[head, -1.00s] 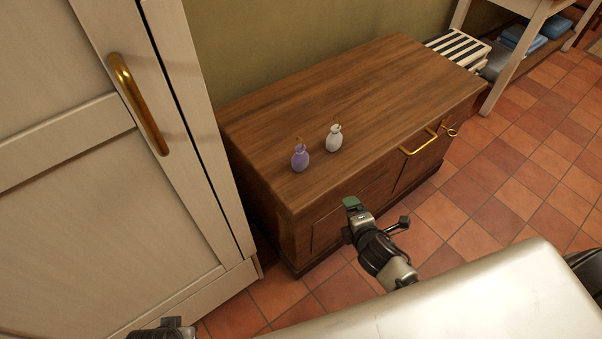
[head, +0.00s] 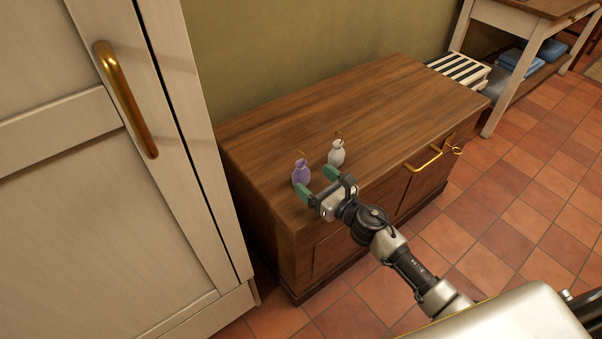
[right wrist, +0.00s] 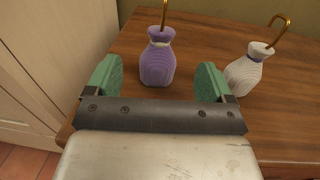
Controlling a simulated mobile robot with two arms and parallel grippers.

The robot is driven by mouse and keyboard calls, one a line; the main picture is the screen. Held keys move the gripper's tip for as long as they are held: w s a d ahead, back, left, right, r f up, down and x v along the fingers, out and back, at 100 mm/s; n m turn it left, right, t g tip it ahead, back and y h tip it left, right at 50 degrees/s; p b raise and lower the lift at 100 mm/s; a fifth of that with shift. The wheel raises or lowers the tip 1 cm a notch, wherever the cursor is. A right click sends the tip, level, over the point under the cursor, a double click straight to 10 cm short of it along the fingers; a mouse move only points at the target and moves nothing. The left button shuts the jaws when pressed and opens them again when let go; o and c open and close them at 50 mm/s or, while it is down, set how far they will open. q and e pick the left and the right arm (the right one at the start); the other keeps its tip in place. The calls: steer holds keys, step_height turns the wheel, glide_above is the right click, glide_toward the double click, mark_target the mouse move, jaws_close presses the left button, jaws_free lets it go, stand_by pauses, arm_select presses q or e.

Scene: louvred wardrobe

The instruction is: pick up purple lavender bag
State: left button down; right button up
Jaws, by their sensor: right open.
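The purple lavender bag (head: 301,173) stands upright on the wooden chest, near its front left corner. It has a brass hook on top. In the right wrist view the purple bag (right wrist: 158,60) is ahead of my open fingers, roughly centred between them and not gripped. My right gripper (head: 318,183) is open and empty, with green finger pads, just in front of the bag. It also shows in the right wrist view (right wrist: 158,83). A white bag (head: 336,154) with a hook stands to the right of the purple one; it shows in the right wrist view (right wrist: 250,68). My left gripper is out of view.
The wooden chest (head: 390,100) has a bare top behind the bags and a brass handle (head: 424,160) in front. A white wardrobe door (head: 80,220) with a brass handle stands close on the left. A striped box (head: 460,69) and a side table (head: 500,90) are at the right.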

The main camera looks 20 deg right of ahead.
mark_target(306, 173)
steer(key=shift+x, duration=2.75)
steer(key=shift+f, duration=0.1)
steer(key=c, duration=1)
